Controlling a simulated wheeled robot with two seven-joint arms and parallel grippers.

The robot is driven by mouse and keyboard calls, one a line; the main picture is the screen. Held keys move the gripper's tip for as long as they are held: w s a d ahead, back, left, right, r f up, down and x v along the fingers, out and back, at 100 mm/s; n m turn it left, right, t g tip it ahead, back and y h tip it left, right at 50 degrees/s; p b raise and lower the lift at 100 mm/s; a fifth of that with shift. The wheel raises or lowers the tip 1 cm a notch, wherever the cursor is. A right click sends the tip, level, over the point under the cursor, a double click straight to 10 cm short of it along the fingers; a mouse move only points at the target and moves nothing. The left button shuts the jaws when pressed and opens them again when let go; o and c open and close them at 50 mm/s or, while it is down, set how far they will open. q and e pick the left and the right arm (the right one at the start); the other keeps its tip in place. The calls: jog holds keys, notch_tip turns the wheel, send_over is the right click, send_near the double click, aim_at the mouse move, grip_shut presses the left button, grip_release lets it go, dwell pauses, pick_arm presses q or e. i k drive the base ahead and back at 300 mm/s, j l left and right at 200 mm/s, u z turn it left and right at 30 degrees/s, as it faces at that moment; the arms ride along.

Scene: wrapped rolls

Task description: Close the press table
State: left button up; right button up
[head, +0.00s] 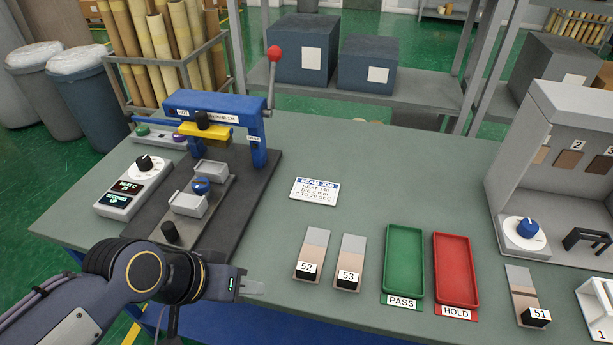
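The press (257,146) stands at the left of the workbench, a blue frame with a yellow head (203,132) and a raised lever with a red ball (274,54). My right gripper is out of view.
A control box (134,188) with a dial is left of the press. A job card (314,190), samples 52 (312,254) and 53 (350,262), a green PASS tray (389,289) and a red HOLD tray (440,299) lie to the right. A grey booth (500,165) stands far right.

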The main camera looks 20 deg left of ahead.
aim_at(189, 213)
jog(key=u, duration=1.6)
jog(key=i+j+z, duration=0.1)
jog(key=z, duration=0.3)
jog(key=i+j+z, duration=0.1)
jog(key=j+z, duration=0.45)
jog(key=z, duration=0.2)
jog(key=i, duration=0.05)
